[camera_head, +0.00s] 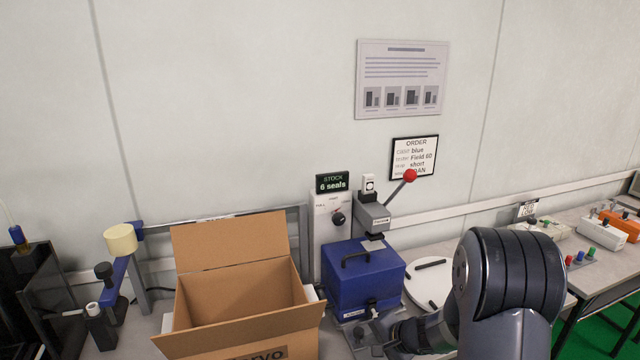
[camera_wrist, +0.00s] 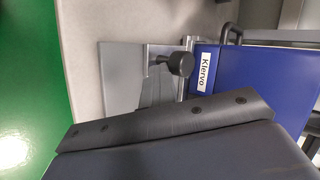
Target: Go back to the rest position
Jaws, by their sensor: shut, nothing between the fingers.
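My gripper (camera_wrist: 165,122) shows as a dark bar with screws across the lower part of the wrist view, shut and with nothing seen in it. In the head view my dark arm rises at the lower right, and its gripper end (camera_head: 402,336) is low in front of the blue case, partly hidden by the arm. The blue case (camera_head: 350,285) has a black handle and stands on a grey fixture; its Klervo label and blue side also show in the wrist view (camera_wrist: 250,75). A dark clamp knob (camera_wrist: 180,63) is beside the case, apart from the gripper in the picture.
An open cardboard box (camera_head: 240,290) stands left of the case. A lever press with a red ball (camera_head: 410,175) is behind the case. A white round plate (camera_head: 425,290) with black sticks is right of it. Another bench (camera_head: 590,255) with coloured devices is farther right.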

